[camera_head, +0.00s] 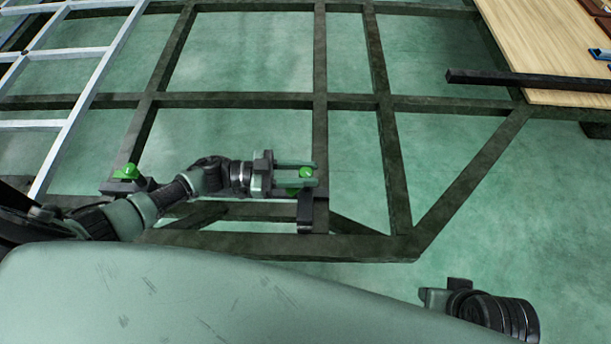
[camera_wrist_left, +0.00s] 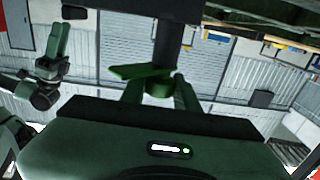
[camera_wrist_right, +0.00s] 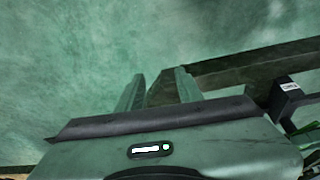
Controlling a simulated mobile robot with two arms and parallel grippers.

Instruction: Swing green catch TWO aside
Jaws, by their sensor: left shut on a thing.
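A green catch (camera_head: 306,172) sits on the dark chassis frame near the middle of the head view. My left gripper (camera_head: 303,177) has its fingers on either side of this catch and is shut on it. In the left wrist view, the green catch (camera_wrist_left: 157,84) is between the fingertips, with a dark post above it. A second green catch (camera_head: 127,172) sits on a dark bracket to the left. I cannot read which catch is numbered two. My right gripper (camera_wrist_right: 160,88) is open and empty in the right wrist view, over the floor beside a dark beam.
The dark chassis frame (camera_head: 220,100) has crossing beams with green floor between them. A white ladder-like frame (camera_head: 75,110) lies at left. A wooden board (camera_head: 550,50) and a dark bar (camera_head: 530,80) are at upper right. A labelled black block (camera_wrist_right: 285,100) stands near my right gripper.

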